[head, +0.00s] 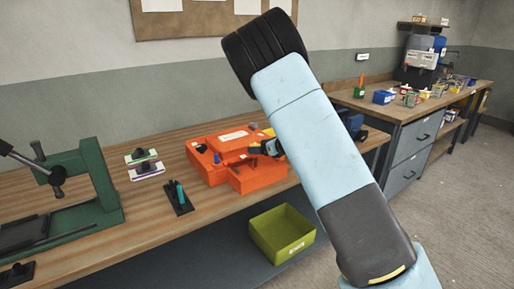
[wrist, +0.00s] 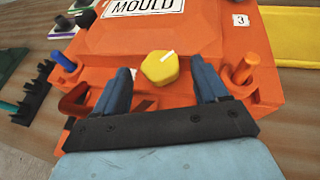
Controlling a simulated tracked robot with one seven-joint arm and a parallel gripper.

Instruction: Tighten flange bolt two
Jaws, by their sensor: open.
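The orange mould (head: 225,140) stands on the wooden bench, and its "MOULD" label (wrist: 143,6) shows in the wrist view. A yellow hexagonal bolt head (wrist: 159,68) sits at the middle of its near flange. A blue bolt (wrist: 65,60) is to the left and an orange bolt (wrist: 244,68) to the right, beside a "3" tag (wrist: 240,20). No number shows by the yellow head. My gripper (wrist: 162,78) is open, with one finger on each side of the yellow head and a gap on both sides. In the head view my gripper (head: 265,148) is at the mould's right side.
A green press (head: 85,190) stands at the left of the bench. A small black rack (head: 178,198) is left of the mould. A yellow-green bin (head: 282,234) is below the bench edge. A second bench (head: 420,95) with small items is at the right.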

